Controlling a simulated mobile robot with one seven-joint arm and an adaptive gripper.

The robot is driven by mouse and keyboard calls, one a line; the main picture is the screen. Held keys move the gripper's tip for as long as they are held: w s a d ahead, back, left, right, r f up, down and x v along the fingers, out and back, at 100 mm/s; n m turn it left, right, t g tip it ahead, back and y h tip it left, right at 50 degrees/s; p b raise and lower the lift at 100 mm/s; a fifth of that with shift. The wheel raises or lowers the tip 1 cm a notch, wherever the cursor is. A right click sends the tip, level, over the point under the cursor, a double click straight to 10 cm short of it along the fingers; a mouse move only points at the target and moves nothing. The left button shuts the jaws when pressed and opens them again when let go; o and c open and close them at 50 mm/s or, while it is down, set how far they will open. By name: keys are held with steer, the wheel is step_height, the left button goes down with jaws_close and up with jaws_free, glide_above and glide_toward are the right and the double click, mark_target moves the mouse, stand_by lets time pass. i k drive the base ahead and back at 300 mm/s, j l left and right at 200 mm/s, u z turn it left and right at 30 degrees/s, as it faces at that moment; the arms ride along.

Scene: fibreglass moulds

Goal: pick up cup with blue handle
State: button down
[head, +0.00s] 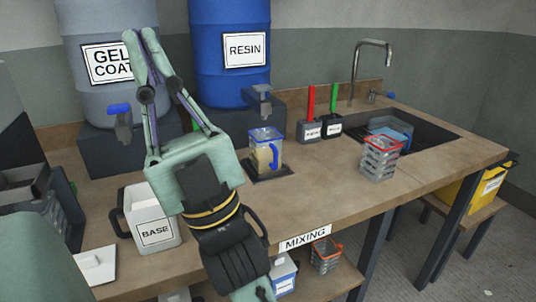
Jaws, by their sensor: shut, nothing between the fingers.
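The cup with the blue handle (262,154) is a clear square jug with a blue rim, its handle facing front right. It holds a pale yellowish content. It stands upright on a dark flat pad (276,173) on the bench, below the tap of the blue resin drum. My gripper (144,36) is left of the cup and apart from it. Its fingers point up in front of the grey gel coat drum, and their tips meet with nothing between them. My arm hides part of the bench left of the cup.
A white BASE container (152,222) stands left of my arm. Bench in front of the cup (310,200) is clear.

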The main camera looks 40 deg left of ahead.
mark_target(266, 143)
steer(key=i+l+u, duration=0.5)
steer(key=l, duration=0.25)
steer(key=k+u, duration=0.1)
steer(key=u, duration=1.05)
